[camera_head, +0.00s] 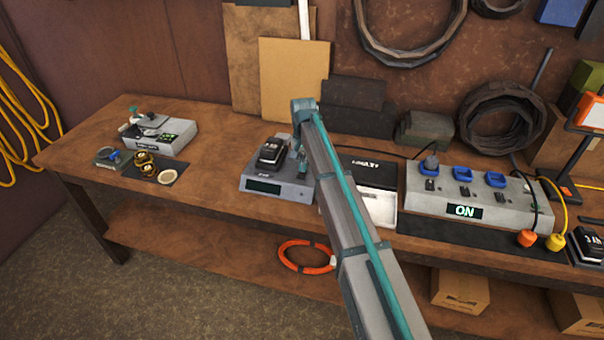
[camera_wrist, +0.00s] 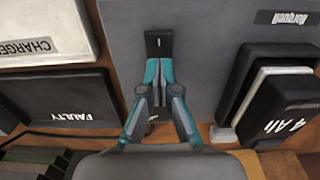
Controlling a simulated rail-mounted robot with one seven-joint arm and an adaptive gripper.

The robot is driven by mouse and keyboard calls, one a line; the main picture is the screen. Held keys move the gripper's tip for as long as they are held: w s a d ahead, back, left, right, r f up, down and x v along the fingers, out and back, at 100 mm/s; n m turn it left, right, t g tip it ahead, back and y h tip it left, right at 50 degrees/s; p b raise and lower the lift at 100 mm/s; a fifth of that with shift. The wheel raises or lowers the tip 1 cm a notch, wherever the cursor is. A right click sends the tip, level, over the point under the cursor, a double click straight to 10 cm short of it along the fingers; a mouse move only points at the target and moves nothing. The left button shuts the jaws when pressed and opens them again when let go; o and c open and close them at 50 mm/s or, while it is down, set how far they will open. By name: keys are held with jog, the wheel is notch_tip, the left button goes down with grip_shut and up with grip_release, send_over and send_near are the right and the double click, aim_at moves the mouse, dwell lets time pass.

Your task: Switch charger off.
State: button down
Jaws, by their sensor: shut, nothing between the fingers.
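The charger (camera_head: 258,183) is a grey box on the bench with a dark front display (camera_head: 263,188) whose text is too small to read. A black battery (camera_head: 273,151) sits on top of it, marked 4 Ah in the wrist view (camera_wrist: 287,105). My gripper (camera_head: 302,172) is shut and empty over the charger's right side. In the wrist view, my fingertips (camera_wrist: 158,64) meet at the lower edge of a small black piece (camera_wrist: 158,37) with a pale mark, which looks like a switch on the grey charger (camera_wrist: 208,35). Whether they touch it I cannot tell.
A white tray (camera_head: 383,211) stands close to the charger's right, partly behind my arm; CHARGED shows on it in the wrist view (camera_wrist: 70,50). A black FAULTY holder (camera_wrist: 75,98) is beside it. A grey power box (camera_head: 420,203) showing ON stands further right.

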jog(key=shift+r+p, duration=1.5)
jog(key=shift+r, duration=1.65)
